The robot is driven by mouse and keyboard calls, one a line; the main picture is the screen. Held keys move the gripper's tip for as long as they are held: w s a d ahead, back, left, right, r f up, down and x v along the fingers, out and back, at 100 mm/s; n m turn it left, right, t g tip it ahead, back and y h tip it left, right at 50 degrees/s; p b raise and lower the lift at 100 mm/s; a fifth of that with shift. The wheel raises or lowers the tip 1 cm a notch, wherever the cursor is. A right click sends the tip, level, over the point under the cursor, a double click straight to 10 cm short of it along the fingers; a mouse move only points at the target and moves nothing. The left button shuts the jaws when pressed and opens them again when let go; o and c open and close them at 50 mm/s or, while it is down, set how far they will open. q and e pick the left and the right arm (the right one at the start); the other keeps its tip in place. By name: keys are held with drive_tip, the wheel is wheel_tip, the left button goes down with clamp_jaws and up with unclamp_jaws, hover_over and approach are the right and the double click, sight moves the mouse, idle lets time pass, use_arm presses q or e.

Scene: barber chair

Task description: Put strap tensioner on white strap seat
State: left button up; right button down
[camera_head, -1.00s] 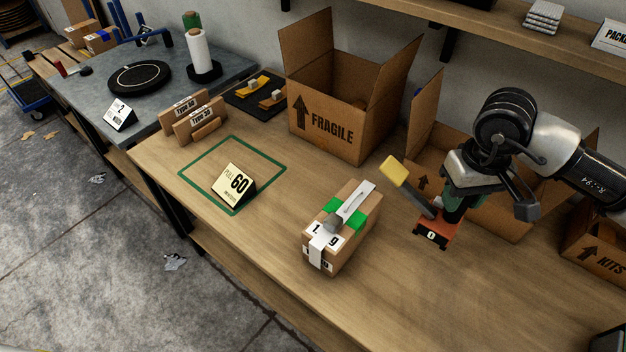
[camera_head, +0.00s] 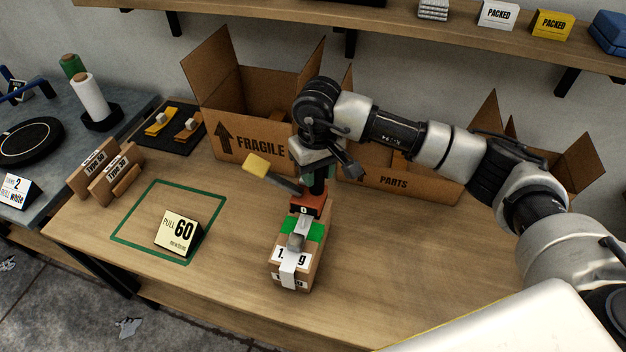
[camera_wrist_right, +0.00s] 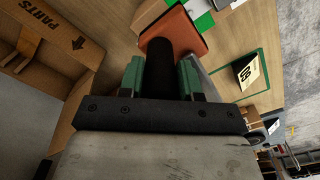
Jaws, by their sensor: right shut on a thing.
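My right gripper (camera_head: 317,176) is shut on the black handle of the strap tensioner. The strap tensioner (camera_head: 308,204) has an orange-red base and a lever with a yellow end sticking out to the left. In the right wrist view, green fingers clasp the handle above the orange base (camera_wrist_right: 184,30). The tensioner is at the far end of the small cardboard package (camera_head: 293,262); I cannot tell if it touches. A white strap (camera_head: 288,274) with a grey piece runs over the package, between green patches (camera_head: 316,233). The strap's far part is hidden. My left gripper is not in view.
Open boxes marked FRAGILE (camera_head: 250,150) and PARTS (camera_head: 405,184) stand behind. The wooden table (camera_head: 400,270) is clear to the right.

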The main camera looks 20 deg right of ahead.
drive_tip(key=shift+w+a+f, duration=0.1)
drive_tip(key=shift+a, duration=0.2)
wheel_tip(320, 180, down, 3)
drive_tip(key=shift+p, duration=0.65)
drive_tip(key=shift+f, duration=0.55)
drive_tip(key=shift+f, duration=0.1)
drive_tip(key=c, duration=1.2)
unclamp_jaws()
drive_tip(key=shift+f, duration=0.1)
drive_tip(key=o, duration=0.4)
